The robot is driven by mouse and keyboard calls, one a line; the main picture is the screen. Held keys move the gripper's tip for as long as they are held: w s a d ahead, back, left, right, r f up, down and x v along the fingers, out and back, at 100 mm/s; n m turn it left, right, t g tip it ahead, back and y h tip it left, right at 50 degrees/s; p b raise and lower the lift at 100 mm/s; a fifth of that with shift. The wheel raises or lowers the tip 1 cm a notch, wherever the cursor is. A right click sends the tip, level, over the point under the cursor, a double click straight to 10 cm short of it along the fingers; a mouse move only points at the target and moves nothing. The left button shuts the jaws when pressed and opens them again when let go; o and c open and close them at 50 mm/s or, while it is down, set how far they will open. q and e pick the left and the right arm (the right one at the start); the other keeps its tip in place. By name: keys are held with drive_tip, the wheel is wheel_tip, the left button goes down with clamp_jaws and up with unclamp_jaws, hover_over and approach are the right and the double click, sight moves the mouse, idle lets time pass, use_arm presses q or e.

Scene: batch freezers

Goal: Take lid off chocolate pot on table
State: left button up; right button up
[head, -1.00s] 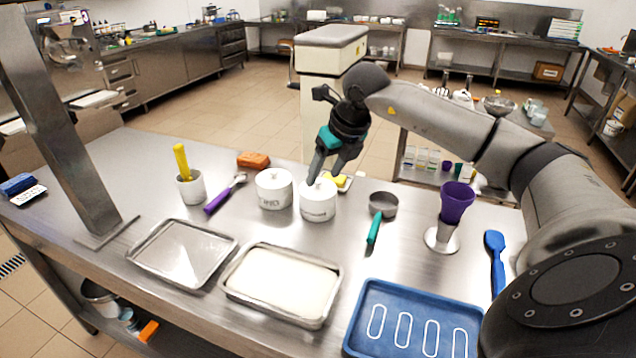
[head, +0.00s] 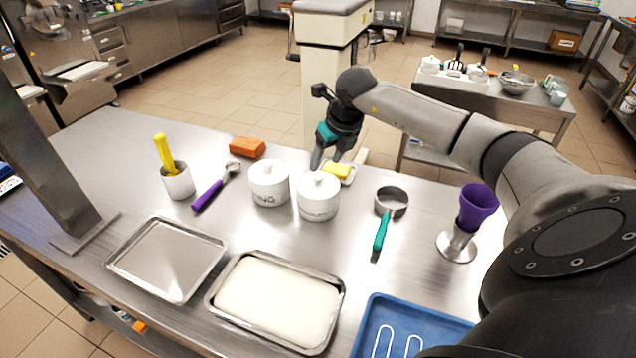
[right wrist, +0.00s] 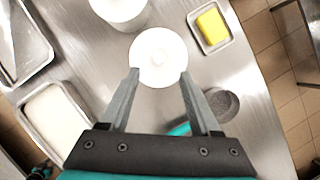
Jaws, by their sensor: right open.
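Two white lidded pots stand side by side on the steel table: a left pot (head: 269,187) and a right pot (head: 318,201). Both have lids on with small round knobs. Dark lettering shows on their fronts, but I cannot read it surely, so I cannot tell which is the chocolate pot. My right gripper (head: 325,162) is open and empty, just above and behind the right pot's lid. In the right wrist view, the right pot's lid (right wrist: 158,60) lies ahead of and between the open fingertips (right wrist: 160,76). The left pot (right wrist: 120,10) is partly cut off there. My left gripper is out of view.
A yellow block in a small dish (head: 338,171) sits close behind the right pot. Trays (head: 215,300) lie in front; a purple-handled scoop (head: 208,195) is left.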

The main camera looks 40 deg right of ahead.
sight(319, 177)
drive_tip(key=shift+x, duration=3.45)
drive_tip(key=shift+w+a, duration=0.1)
clamp_jaws()
